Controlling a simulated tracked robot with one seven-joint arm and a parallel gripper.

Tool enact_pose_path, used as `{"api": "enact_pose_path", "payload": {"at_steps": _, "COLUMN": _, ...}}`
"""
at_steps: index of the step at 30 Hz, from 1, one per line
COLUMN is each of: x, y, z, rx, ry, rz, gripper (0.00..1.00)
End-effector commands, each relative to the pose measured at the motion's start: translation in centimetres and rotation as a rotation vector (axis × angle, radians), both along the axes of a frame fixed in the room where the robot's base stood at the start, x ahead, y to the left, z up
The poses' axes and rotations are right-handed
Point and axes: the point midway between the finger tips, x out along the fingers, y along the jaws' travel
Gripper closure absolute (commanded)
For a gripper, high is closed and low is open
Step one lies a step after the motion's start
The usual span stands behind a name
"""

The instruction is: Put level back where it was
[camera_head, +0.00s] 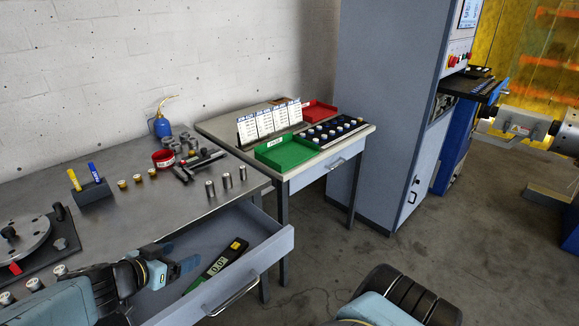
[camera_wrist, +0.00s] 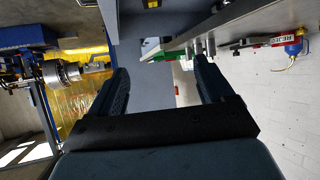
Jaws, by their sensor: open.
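The level (camera_head: 218,264), a long dark bar with green and yellow parts and a small display, lies in the open drawer (camera_head: 262,262) of the grey workbench. My gripper (camera_head: 178,257) is just left of the level in the head view, over the drawer's left part. Its jaws are apart, and nothing is between them in the wrist view (camera_wrist: 160,78). My arm hides part of the drawer's left side.
The workbench (camera_head: 130,215) carries a rotor plate (camera_head: 20,243), a marker holder (camera_head: 93,191), a red tub (camera_head: 163,159) and several metal weights. A side table (camera_head: 290,182) with a green tray (camera_head: 287,152) and a red tray (camera_head: 319,111) stands behind. The floor right of the drawer is open.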

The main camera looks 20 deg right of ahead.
Motion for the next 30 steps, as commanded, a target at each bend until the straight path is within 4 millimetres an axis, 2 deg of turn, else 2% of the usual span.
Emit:
{"api": "enact_pose_path", "payload": {"at_steps": 5, "x": 1.1, "y": -2.6, "z": -0.6, "rx": 0.001, "ry": 0.13, "rz": -0.05, "gripper": 0.19}}
{"api": "enact_pose_path", "payload": {"at_steps": 9, "x": 2.0, "y": -5.5, "z": -1.0, "rx": 0.014, "ry": 0.292, "rz": -0.087, "gripper": 0.19}}
{"api": "enact_pose_path", "payload": {"at_steps": 15, "x": 2.7, "y": -9.1, "z": -0.7, "rx": 0.067, "ry": 0.504, "rz": -0.103, "gripper": 0.19}}
{"api": "enact_pose_path", "payload": {"at_steps": 23, "x": 3.2, "y": -13.0, "z": 1.2, "rx": 0.183, "ry": 0.724, "rz": -0.065, "gripper": 0.19}}
{"api": "enact_pose_path", "payload": {"at_steps": 30, "x": 3.4, "y": -16.4, "z": 4.4, "rx": 0.31, "ry": 0.852, "rz": 0.026, "gripper": 0.19}}
